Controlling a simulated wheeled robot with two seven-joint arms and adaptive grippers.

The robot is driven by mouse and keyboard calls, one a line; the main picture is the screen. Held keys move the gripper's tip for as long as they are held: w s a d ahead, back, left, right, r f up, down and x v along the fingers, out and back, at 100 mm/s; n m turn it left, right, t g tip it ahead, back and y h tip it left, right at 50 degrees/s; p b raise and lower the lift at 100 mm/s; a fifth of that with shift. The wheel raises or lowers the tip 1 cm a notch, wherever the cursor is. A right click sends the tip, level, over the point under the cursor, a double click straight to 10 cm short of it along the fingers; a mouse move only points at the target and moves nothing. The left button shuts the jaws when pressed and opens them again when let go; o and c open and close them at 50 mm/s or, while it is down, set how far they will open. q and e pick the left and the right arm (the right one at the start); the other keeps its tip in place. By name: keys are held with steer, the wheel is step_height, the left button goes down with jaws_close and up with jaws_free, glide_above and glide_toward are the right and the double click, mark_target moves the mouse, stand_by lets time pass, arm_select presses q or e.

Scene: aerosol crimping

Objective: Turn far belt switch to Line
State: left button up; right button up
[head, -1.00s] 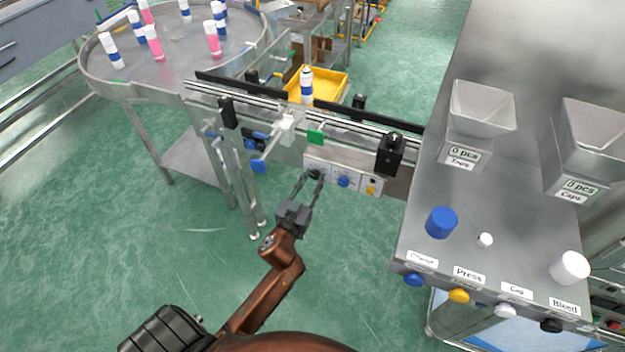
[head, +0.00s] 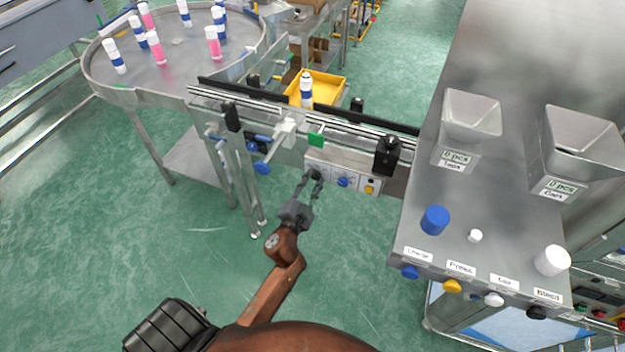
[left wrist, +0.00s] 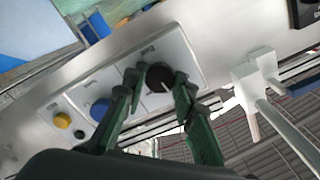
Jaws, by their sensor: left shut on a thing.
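A control panel (head: 330,170) is fixed to the side of the conveyor belt. In the left wrist view, the panel (left wrist: 190,50) carries a black knob (left wrist: 158,74) with a pale pointer line, a blue knob (left wrist: 99,109) and a yellow button (left wrist: 62,121). Its small labels are too blurred to read. My left gripper (head: 314,180) reaches up to the panel from below. In the left wrist view, its fingers (left wrist: 160,88) are on both sides of the black knob, shut on it. In the head view they mostly hide that knob. My right gripper is out of view.
A blue-handled clamp (head: 262,168) sticks out left of the panel. The metal bench (head: 420,200) with knobs stands to the right. A round table (head: 185,65) holds several cans. Green floor around my arm is clear.

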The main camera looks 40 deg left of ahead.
arm_select(q)
steer(key=shift+m, duration=0.6)
steer(key=o, duration=1.2)
steer(key=shift+c, duration=0.2)
steer(key=v, duration=0.7)
steer(key=shift+s, duration=0.25)
